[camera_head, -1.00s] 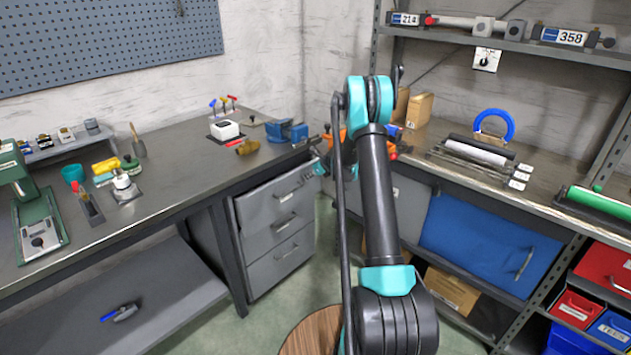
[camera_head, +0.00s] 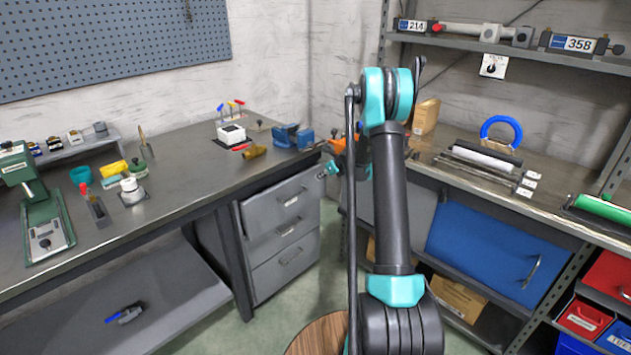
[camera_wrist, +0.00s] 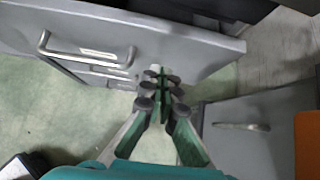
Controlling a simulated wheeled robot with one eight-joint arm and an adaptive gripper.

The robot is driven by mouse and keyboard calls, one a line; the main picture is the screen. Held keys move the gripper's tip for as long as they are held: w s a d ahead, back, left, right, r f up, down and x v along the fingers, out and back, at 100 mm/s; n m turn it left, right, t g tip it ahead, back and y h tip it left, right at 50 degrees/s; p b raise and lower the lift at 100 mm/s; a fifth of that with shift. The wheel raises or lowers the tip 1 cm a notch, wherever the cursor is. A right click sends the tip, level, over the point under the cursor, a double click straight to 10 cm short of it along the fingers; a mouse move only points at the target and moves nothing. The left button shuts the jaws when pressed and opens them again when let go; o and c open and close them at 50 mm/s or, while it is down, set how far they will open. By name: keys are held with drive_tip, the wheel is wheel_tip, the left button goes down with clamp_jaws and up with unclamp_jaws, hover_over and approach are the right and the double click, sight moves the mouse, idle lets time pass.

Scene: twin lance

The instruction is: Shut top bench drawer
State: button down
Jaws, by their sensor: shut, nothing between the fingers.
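The grey top bench drawer (camera_head: 281,212) is at the right end of the left workbench, above two more drawers. Its front stands out from the lower drawers, so it is partly open. In the wrist view, the top drawer front (camera_wrist: 190,48) spans the upper part, with its bar handle (camera_wrist: 85,52) at left. My gripper (camera_head: 324,172) is by the right upper end of the drawer front. In the wrist view, my gripper (camera_wrist: 158,76) is shut and empty, with its fingertips at the drawer front, right of the handle. I cannot tell whether they touch.
A blue vise (camera_head: 293,137) sits on the bench above the drawers. The right workbench has a grey panel and a blue cabinet front (camera_head: 490,253) close to my arm. Green floor shows between the benches. A round wooden stool top (camera_head: 318,336) is at the bottom.

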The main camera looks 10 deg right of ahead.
drive_tip(key=v, duration=0.5)
approach(288, 186)
wheel_tip(288, 186, down, 2)
drive_tip(key=s+d, duration=0.2)
drive_tip(key=s, duration=0.1)
drive_tip(key=shift+t, duration=0.3)
drive_tip(key=x, duration=1)
drive_tip(key=shift+a, duration=0.25)
drive_tip(key=w+a, duration=0.2)
drive_tip(key=w, duration=0.1)
drive_tip(key=shift+w+a, duration=0.2)
drive_tip(key=shift+a, duration=0.1)
drive_tip(key=shift+w+r, duration=0.1)
drive_tip(key=shift+r, duration=0.15)
